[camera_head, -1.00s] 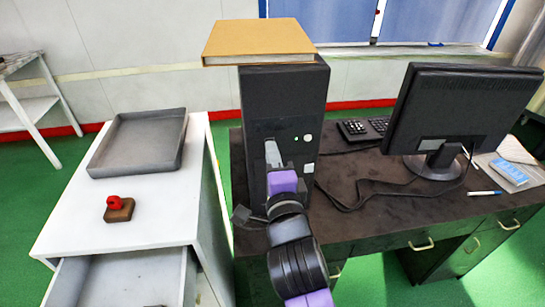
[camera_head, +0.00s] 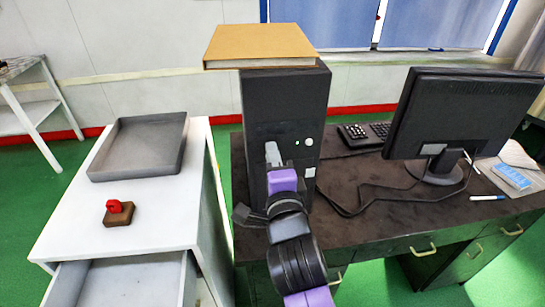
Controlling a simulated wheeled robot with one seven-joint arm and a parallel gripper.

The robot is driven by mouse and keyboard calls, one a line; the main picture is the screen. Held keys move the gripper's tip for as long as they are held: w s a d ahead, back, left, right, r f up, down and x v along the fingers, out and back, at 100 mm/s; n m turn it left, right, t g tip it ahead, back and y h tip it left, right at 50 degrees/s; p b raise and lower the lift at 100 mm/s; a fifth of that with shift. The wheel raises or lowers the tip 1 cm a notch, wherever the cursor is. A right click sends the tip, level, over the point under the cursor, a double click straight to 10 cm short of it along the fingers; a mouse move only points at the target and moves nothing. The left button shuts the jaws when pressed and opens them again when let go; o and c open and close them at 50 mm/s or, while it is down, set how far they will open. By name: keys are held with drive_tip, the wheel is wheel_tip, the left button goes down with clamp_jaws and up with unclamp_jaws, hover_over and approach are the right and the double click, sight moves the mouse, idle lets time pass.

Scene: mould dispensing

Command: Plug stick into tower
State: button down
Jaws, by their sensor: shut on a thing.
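The tower (camera_head: 285,105) is a black computer case standing upright on the dark desk. My gripper (camera_head: 272,153) is at the lower front face of the tower, at the end of my purple and black arm. The stick itself cannot be made out; my gripper hides the place where it would meet the tower. Whether the stick is in a port or only near the face cannot be told.
A tan book (camera_head: 260,45) lies on top of the tower. A monitor (camera_head: 455,115) and keyboard (camera_head: 365,133) stand to the right on the desk (camera_head: 400,220). On the left, a white cabinet (camera_head: 165,220) bears a grey tray (camera_head: 181,150) and a red stamp (camera_head: 114,206).

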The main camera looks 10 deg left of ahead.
drive_tip(key=c, duration=1.3)
unclamp_jaws()
drive_tip(key=shift+c, duration=0.2)
drive_tip(key=s+d+r+n+t+y+b, duration=0.1)
drive_tip(key=s+r+n, duration=0.15)
drive_tip(key=s, duration=0.25)
drive_tip(key=s+r+n+y, duration=0.1)
drive_tip(key=s+n, duration=0.2)
drive_tip(key=s, duration=0.1)
drive_tip(key=s+d+f+n+g+h, duration=0.1)
drive_tip(key=s+d+f+n+h, duration=0.1)
drive_tip(key=s+d+f, duration=0.3)
drive_tip(key=s+d+f+n+g+h, duration=0.1)
drive_tip(key=s+d+f+n, duration=0.3)
drive_tip(key=s+d, duration=0.8)
drive_tip(key=s+d+f+n+g+h, duration=0.1)
drive_tip(key=s+d+f+n+h, duration=0.2)
drive_tip(key=s+d+f, duration=0.5)
drive_tip(key=s+h, duration=0.1)
drive_tip(key=s, duration=1)
drive_tip(key=shift+d+g, duration=0.25)
drive_tip(key=shift+g, duration=0.05)
